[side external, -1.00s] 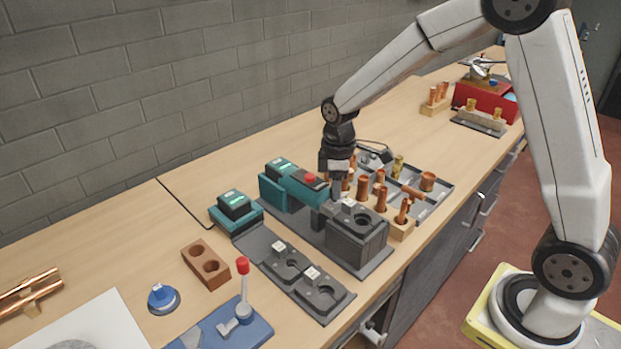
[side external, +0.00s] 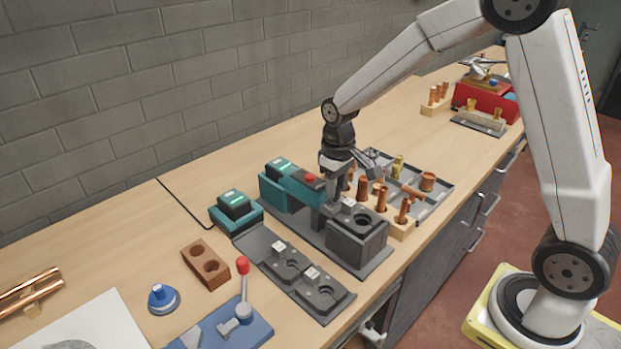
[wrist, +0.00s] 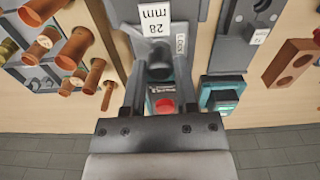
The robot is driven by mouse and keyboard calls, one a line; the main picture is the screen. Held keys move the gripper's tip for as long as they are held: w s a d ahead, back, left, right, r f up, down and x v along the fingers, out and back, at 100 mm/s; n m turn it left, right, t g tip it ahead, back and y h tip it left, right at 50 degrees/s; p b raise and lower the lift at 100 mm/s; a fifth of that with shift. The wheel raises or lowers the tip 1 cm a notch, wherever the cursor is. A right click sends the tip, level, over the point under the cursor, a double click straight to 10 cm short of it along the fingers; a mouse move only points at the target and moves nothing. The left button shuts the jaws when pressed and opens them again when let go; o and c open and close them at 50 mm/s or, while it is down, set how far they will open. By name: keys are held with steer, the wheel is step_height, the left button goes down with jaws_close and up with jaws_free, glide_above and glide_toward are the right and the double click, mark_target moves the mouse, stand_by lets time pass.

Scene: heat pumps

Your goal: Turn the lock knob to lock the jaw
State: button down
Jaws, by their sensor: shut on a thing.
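The pressing machine (side external: 302,183) has a teal body with a red button and stands on a dark plate. Its grey jaw block (side external: 358,240), with a round recess on top, is at its right front. My gripper (side external: 329,205) points down between the teal body and the block. In the wrist view my gripper (wrist: 160,78) has its fingers closed around the grey lock knob (wrist: 159,68), beside a "LOCK" label. The "28 mm" jaw label (wrist: 154,20) shows above it. The fingers hide most of the knob in the side view.
A tray (side external: 440,203) and a wooden rack (side external: 402,231) with copper fittings stand close on the right. Two spare jaws (side external: 293,262) lie at the front left, near a teal charger (side external: 236,209) and a brick-coloured block (side external: 206,264).

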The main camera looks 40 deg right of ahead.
steer(key=shift+m, duration=0.7)
steer(key=c, duration=0.7)
jaws_free()
steer(key=shift+o, duration=0.2)
steer(key=shift+r, duration=4)
steer(key=s+a+f+t, duration=0.1)
steer(key=s+f, duration=0.3)
steer(key=s, duration=0.3)
steer(key=s+a+f+n+t, duration=0.1)
steer(key=s+f, duration=0.3)
steer(key=s, duration=0.3)
steer(key=shift+t, duration=0.3)
